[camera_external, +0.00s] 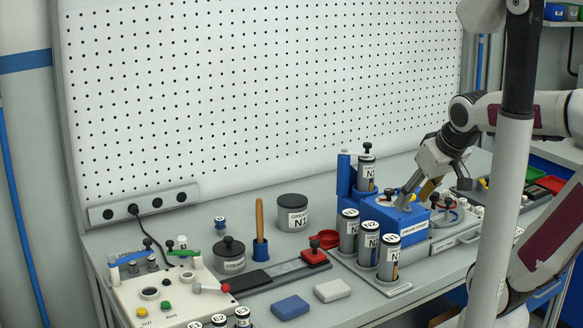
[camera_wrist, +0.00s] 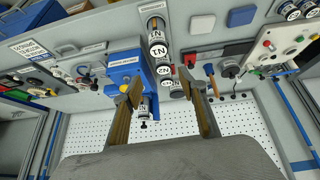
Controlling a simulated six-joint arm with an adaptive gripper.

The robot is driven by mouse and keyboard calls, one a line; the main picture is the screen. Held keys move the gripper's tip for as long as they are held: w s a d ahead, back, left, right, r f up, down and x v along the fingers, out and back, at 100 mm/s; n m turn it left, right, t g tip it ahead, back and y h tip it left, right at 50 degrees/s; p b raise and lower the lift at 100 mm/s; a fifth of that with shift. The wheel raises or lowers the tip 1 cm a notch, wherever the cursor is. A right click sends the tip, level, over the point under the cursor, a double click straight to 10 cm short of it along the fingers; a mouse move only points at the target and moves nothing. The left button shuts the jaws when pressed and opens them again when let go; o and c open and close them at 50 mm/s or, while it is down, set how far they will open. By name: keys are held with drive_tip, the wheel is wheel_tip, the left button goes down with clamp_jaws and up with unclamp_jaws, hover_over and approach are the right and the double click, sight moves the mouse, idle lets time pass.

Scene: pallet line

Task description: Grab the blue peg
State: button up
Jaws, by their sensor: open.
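No thing in view is clearly recognisable as the blue peg. A tall blue post (camera_external: 344,175) stands at the back left of a blue box (camera_external: 375,209) in the external view; I cannot tell whether it is the peg. My gripper (camera_external: 415,200) is open, tilted downward at the right part of the blue box, and I cannot tell whether it touches it. In the wrist view my gripper's fingers (camera_wrist: 160,73) are spread wide, with the blue box (camera_wrist: 122,65) behind the left finger. No object shows held between them.
Several labelled canisters (camera_external: 388,258) stand before the blue box. A wooden handle (camera_external: 260,220) stands in a blue holder. A blue block (camera_external: 290,307) and a white block (camera_external: 332,290) lie at the front. A control panel (camera_external: 160,300) is at left; a pegboard (camera_external: 260,90) closes the back.

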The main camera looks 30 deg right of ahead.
drive_tip(key=w+a+f+n+t, duration=0.1)
drive_tip(key=w+t, duration=0.1)
drive_tip(key=w, duration=1.3)
drive_tip(key=w+a+n+t, duration=0.2)
drive_tip(key=w, duration=1.4)
drive_tip(key=n+t+y, duration=0.1)
drive_tip(key=n+y, duration=0.3)
drive_tip(key=y, duration=0.4)
approach(220, 218)
drive_tip(key=shift+w+f, duration=0.4)
drive_tip(key=shift+w, duration=0.4)
drive_tip(key=shift+a+f, duration=0.45)
drive_tip(key=shift+x, duration=1.25)
drive_tip(key=shift+w+a, duration=0.1)
drive_tip(key=shift+w, duration=0.05)
drive_tip(key=shift+a+x, duration=0.2)
drive_tip(key=shift+x, duration=2.25)
